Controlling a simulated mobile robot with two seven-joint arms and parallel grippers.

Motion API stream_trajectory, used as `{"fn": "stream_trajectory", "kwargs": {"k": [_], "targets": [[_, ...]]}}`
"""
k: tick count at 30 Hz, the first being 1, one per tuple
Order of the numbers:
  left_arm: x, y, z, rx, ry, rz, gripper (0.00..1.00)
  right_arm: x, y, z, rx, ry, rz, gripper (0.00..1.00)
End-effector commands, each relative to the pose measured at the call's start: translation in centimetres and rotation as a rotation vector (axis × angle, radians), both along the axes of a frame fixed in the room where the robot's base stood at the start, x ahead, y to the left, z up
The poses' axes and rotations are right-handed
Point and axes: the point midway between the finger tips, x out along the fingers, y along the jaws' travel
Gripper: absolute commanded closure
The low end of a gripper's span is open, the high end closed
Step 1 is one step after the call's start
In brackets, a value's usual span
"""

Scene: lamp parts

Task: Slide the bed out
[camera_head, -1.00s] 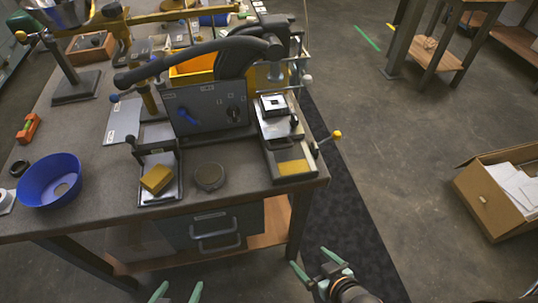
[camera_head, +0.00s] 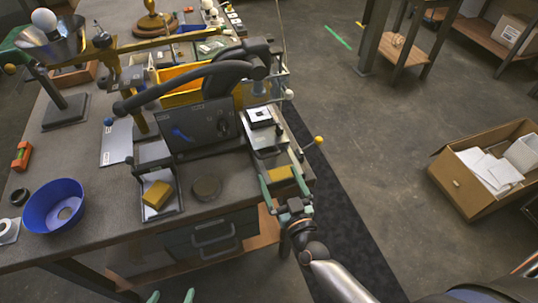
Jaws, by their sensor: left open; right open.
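A grey bench machine (camera_head: 205,128) stands on the workbench. On its right side, a silver bed (camera_head: 268,140) sits on a dark rail and carries a black block with a white square (camera_head: 260,116). A yellow patch (camera_head: 279,174) marks the rail's front end. My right gripper (camera_head: 281,175) is open at that front end, its green fingers on either side of the yellow patch. I cannot tell whether they touch. My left gripper (camera_head: 171,296) is open and empty at the bottom edge, away from the bench.
A cardboard box (camera_head: 480,170) stands on the floor.

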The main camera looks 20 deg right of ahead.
Motion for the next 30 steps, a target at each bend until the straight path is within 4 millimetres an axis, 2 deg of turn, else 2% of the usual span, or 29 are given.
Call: {"fn": "stream_trajectory", "kwargs": {"k": [1, 6, 12, 18, 25, 30], "targets": [[0.0, 0.0, -0.8, 0.0, 0.0, 0.0, 0.04, 1.3, 0.1, -0.3, 0.002, -0.004, 0.0, 0.0], [0.0, 0.0, -2.0, 0.0, 0.0, 0.0, 0.04, 4.7, 0.2, -0.3, 0.002, -0.003, 0.0, 0.0], [0.0, 0.0, -2.9, 0.0, 0.0, 0.0, 0.04, 7.5, 0.3, -0.3, 0.002, 0.0, 0.001, 0.0], [0.0, 0.0, -3.1, 0.0, -0.001, 0.0, 0.04, 8.4, 0.3, -0.1, 0.0, 0.001, 0.002, 0.0], [0.0, 0.0, -3.0, 0.0, -0.001, 0.0, 0.04, 8.5, 0.3, -0.1, 0.0, 0.002, 0.002, 0.0], [0.0, 0.0, -3.0, 0.001, -0.001, -0.001, 0.04, 8.4, 0.3, -0.1, 0.0, 0.002, 0.002, 0.18]]}}
